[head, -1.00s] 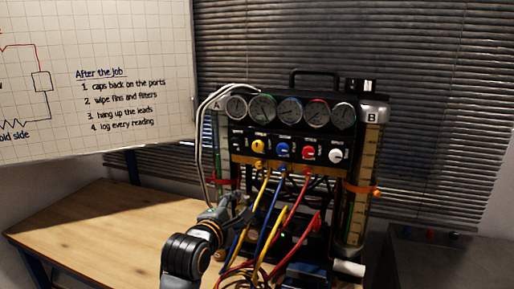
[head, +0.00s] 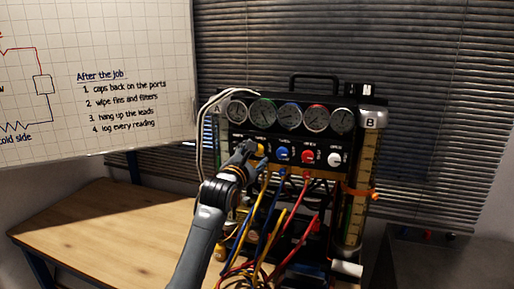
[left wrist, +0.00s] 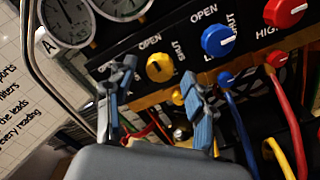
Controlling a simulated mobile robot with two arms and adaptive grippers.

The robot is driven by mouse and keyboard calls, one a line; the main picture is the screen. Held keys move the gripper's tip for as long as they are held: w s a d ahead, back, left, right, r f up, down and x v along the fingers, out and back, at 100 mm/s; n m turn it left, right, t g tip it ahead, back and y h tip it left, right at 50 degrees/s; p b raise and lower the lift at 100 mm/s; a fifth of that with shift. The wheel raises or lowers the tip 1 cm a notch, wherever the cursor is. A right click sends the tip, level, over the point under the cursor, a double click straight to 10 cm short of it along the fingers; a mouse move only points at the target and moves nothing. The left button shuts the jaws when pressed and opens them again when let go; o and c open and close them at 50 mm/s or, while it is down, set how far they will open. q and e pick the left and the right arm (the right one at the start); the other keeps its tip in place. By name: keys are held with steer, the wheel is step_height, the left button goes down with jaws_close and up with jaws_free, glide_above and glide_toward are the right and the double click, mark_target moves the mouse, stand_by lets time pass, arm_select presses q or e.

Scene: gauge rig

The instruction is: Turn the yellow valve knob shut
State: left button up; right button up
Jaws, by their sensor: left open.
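In the head view the yellow knob (head: 260,150) is partly covered by my left gripper (head: 248,152). In the left wrist view my left gripper (left wrist: 158,90) is open, with one finger to the left of the knob and the other below and to its right. The fingers look apart from the knob, and nothing is between them in their grip. My right gripper is not in view.
A blue knob (head: 282,154), a red knob (head: 307,157) and a white knob (head: 334,160) continue the row to the right. Round gauges (head: 290,116) sit above. Yellow, blue and red hoses hang below the panel, close to my gripper. The wooden bench (head: 100,230) is clear at left.

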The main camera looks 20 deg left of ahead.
mark_target(258, 150)
arm_select(q)
steer(key=shift+w, duration=1.35)
jaws_close()
steer(key=shift+d+p, duration=0.1)
steer(key=shift+p, duration=0.2)
